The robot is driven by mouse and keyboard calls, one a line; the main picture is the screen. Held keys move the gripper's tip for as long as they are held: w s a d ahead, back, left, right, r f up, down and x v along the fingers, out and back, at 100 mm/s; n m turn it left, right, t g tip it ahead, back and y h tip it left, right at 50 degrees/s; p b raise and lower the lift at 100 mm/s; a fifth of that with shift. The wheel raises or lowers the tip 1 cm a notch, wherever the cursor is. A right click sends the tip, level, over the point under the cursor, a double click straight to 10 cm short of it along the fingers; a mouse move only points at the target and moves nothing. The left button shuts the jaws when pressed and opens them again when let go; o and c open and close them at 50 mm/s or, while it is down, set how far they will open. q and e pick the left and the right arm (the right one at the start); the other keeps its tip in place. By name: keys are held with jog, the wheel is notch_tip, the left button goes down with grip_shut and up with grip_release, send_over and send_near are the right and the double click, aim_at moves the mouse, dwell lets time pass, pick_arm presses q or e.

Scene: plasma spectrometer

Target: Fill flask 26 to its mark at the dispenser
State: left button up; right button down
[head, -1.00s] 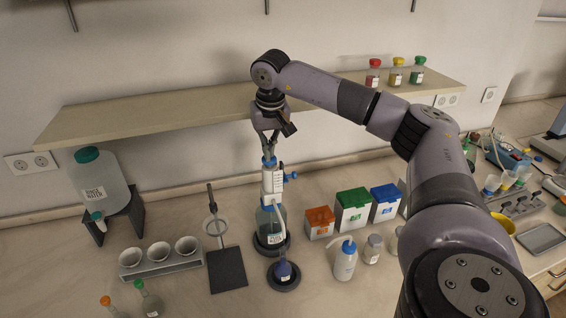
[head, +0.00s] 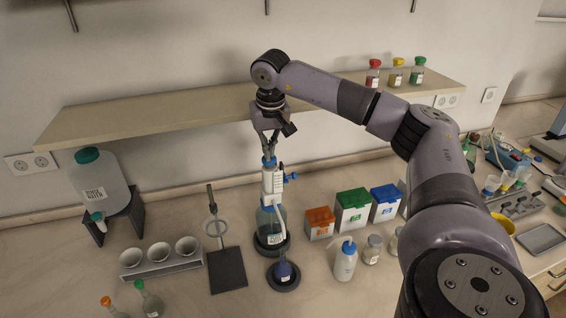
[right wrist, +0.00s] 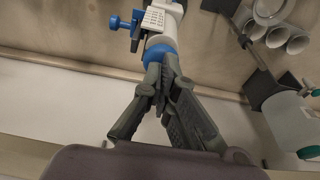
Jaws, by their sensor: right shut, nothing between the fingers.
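The bottle-top dispenser (head: 272,185), white with a blue top and a blue side knob, sits on a clear bottle (head: 266,222) on a dark round base. My right gripper (head: 269,156) is above it, pointing down, fingers together and empty. In the right wrist view, the fingertips (right wrist: 165,65) are at the dispenser's blue top (right wrist: 159,52); I cannot tell whether they press on it. My left gripper is out of view.
A wash bottle (head: 345,262) and small jars stand right of the flask. Orange, green and blue boxes (head: 352,210) are behind them. A ring stand (head: 226,268) and a rack of white cups (head: 160,267) are to the left. A shelf (head: 170,120) runs behind my right gripper.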

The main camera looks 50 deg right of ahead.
jog(key=shift+r+p, duration=0.6)
jog(key=shift+r, duration=0.55)
dwell(0.4)
jog(key=shift+r, duration=2.5)
jog(key=shift+f, duration=0.1)
